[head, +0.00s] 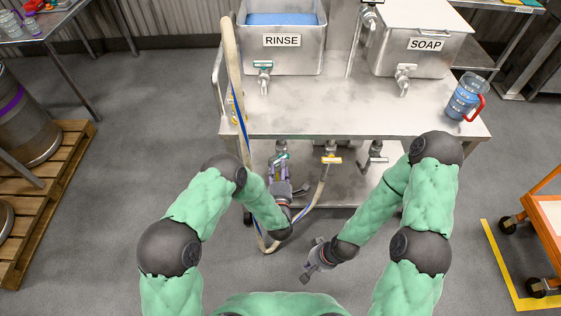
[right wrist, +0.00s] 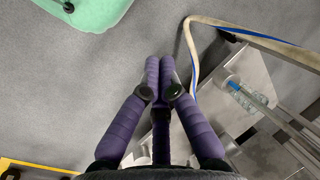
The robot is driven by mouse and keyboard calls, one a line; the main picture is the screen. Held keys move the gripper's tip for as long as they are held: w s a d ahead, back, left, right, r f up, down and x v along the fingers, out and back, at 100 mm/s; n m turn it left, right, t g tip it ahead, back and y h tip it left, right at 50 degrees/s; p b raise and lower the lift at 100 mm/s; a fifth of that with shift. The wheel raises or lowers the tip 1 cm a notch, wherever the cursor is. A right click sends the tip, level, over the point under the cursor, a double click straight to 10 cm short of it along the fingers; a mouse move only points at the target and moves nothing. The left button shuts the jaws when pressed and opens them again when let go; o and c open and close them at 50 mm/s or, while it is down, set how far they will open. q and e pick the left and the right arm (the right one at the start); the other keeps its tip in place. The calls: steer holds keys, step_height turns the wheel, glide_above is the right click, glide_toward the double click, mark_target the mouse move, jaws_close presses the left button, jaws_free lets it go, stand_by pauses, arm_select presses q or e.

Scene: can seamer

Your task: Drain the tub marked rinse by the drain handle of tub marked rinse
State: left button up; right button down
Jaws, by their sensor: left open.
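The tub marked rinse (head: 322,62) stands on the steel table and holds blue liquid. A tap with a teal handle (head: 264,64) is on its front. Under the table, below this tub, is a valve with a teal handle (head: 281,156). I cannot tell which handle is its drain handle. My left gripper (head: 279,170) is open just below the lower teal handle; whether it touches it is unclear. My right gripper (head: 308,277) is low over the floor, in front of the table. In the right wrist view its purple fingers (right wrist: 160,66) are together with nothing between them.
A beige hose (head: 232,60) with a blue stripe hangs past the table's left end, near my left arm. A yellow-handled valve (head: 331,160) and a grey valve (head: 375,158) are also underneath. The soap tub (head: 440,60) and a blue jug (head: 463,100) stand on top.

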arm_select(q)
steer(key=s, duration=0.7)
steer(key=shift+s, duration=0.4)
